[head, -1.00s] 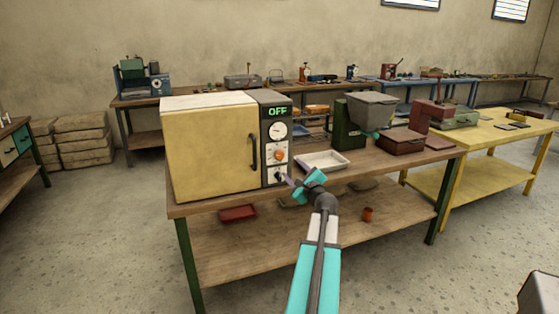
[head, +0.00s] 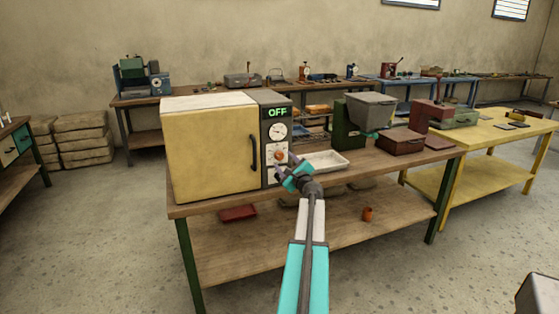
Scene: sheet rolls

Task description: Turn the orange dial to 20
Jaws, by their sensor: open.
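The orange dial (head: 280,155) is on the dark control panel at the right of a cream oven-like box (head: 210,150). It sits on a white plate, below a white round gauge (head: 278,131) and a green display (head: 278,113) reading OFF. The dial's setting is too small to read. My gripper (head: 282,170) is open, just below and to the right of the dial, in front of the panel. It hides most of the lower control on the panel. I cannot tell whether a finger touches the dial.
The box stands on a wooden workbench (head: 370,185). A white tray (head: 326,161) lies right behind my gripper. A green machine with a grey hopper (head: 371,107) and a brown box (head: 401,143) stand farther right. The floor in front is clear.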

